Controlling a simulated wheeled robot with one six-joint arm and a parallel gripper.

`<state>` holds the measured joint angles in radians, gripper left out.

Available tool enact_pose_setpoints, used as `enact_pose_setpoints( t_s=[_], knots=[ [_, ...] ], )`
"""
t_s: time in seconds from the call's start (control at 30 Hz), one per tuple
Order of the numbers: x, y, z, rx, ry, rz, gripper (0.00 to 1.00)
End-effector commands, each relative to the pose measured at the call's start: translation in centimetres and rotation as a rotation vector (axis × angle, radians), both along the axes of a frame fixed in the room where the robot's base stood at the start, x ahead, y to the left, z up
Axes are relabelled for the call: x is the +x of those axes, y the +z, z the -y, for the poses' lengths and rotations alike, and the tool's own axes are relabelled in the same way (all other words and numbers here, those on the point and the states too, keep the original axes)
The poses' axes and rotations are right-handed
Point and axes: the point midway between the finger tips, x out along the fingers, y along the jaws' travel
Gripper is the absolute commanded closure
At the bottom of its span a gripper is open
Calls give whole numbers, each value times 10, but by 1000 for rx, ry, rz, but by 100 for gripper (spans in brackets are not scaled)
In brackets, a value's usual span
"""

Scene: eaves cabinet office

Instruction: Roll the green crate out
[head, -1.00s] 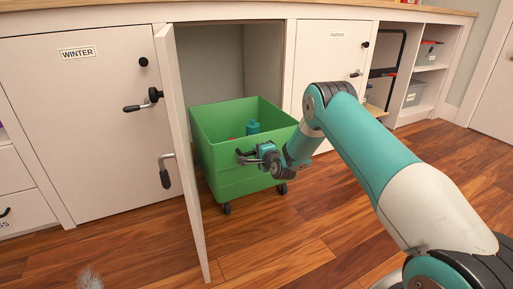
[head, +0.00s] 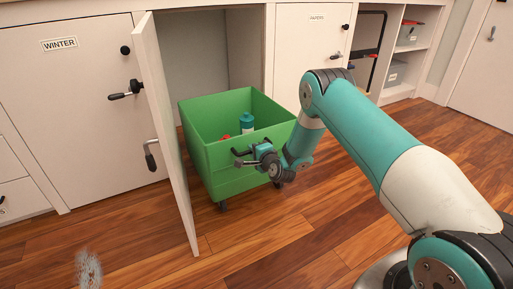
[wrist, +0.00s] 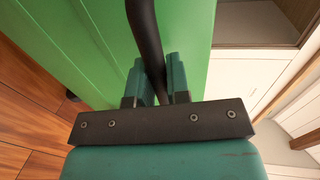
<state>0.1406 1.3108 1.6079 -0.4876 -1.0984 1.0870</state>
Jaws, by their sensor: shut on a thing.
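The green crate (head: 222,166) stands on small dark casters in front of the open cabinet bay, its back part near the opening. A teal bottle with a white band (head: 247,123) and a small red thing (head: 225,137) show inside it. A dark bar handle (wrist: 146,35) is on its front wall. My gripper (head: 254,157) is at that front wall. In the wrist view my gripper (wrist: 158,82) is shut on the handle, with one teal finger on each side of the bar. The fingertips are partly hidden by the bar.
The open cabinet door (head: 166,140) stands just left of the crate, its lever handle (head: 150,155) facing left. The WINTER door (head: 75,110) and PAPERS door (head: 308,50) are closed. Open shelves (head: 405,65) are at the right. Wooden floor (head: 290,235) is clear in front.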

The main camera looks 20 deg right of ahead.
Motion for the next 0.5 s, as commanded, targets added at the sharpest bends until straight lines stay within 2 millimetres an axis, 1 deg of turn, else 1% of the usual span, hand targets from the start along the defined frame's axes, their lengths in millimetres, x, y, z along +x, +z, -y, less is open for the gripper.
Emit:
enact_pose_setpoints(
  t_s=[0.33, 0.37, 0.4, 0.47, 0.5],
  knots=[
    [0, 0, -2, -1, 2, -1, 100],
    [0, 0, -2, -1, 2, -1, 81],
    [0, 0, -2, -1, 2, -1, 72],
    [0, 0, -2, -1, 2, -1, 59],
    [0, 0, -1, -1, 1, 0, 59]
  ],
)
